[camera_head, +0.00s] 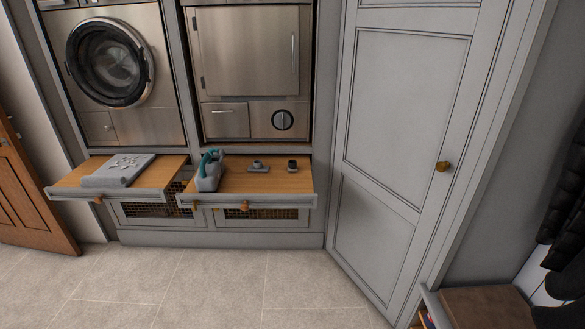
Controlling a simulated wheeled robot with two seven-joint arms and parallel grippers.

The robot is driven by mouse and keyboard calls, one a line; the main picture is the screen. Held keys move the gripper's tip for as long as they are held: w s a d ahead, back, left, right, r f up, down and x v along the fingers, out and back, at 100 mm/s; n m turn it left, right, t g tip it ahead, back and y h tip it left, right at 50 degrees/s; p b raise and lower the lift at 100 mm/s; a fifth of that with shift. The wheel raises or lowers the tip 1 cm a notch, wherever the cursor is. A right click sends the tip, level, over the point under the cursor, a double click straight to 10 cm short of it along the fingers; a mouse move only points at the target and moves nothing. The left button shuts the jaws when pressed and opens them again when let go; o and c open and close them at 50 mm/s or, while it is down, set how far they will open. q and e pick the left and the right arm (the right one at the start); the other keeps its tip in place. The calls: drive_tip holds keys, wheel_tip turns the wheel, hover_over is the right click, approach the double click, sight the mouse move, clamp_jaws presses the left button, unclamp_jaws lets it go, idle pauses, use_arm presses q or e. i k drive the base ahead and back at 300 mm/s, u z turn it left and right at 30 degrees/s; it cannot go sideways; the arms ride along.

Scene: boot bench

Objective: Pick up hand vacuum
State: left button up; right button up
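The hand vacuum (209,172) is a grey body with a teal handle. It stands at the left end of the right pull-out wooden shelf (235,183), below the steel dryer-like machine. Two small dark-and-grey pieces (258,166) and (292,166) sit on the same shelf to its right, apart from it. Neither of my grippers shows in the head view.
A left pull-out shelf (150,186) holds a folded grey cloth (118,170) with small pale bits on it. A tall grey cabinet door (400,120) stands to the right, a brown-topped bench (490,306) at lower right. The tiled floor (210,285) in front is clear.

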sight(207, 178)
drive_tip(key=k, duration=0.55)
drive_tip(key=u, duration=0.75)
drive_tip(key=i, duration=1.2)
drive_tip(key=u, duration=0.1)
